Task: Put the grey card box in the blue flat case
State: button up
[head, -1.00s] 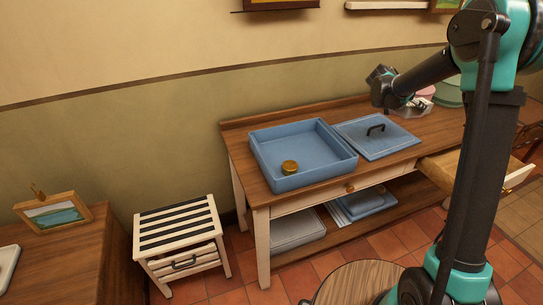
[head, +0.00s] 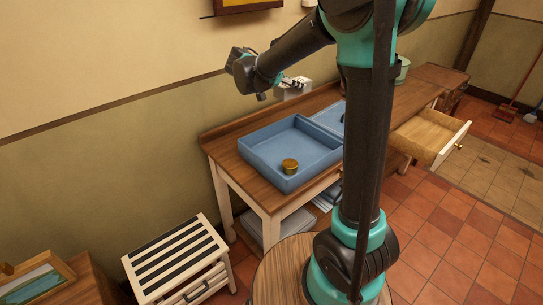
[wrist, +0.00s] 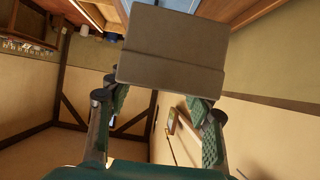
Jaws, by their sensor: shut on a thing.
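The grey card box (head: 294,91) is held in my gripper (head: 284,83). In the head view it is in the air above the back of the table, beyond the blue flat case. In the wrist view the box (wrist: 172,50) fills the top middle, between the two green-padded fingers. The blue flat case (head: 262,157) lies open on the wooden table. A small gold round tin (head: 290,166) sits inside it near the front corner; the rest of its visible floor is bare. My gripper and the box are apart from the case.
The case's blue lid (head: 328,118) lies on the table to the right, partly hidden by my arm. An open drawer (head: 432,135) juts out at the right. A striped stool (head: 177,258) stands at the lower left. A round wooden stool (head: 275,275) is close in front.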

jog(key=shift+s+a+f, duration=0.2)
jog(key=shift+a+f, duration=0.3)
jog(key=shift+f, duration=9.4)
jog(key=shift+f, duration=0.1)
jog(key=shift+f, duration=0.35)
jog(key=shift+f, duration=0.15)
jog(key=o, duration=1.2)
jog(key=shift+o, duration=0.2)
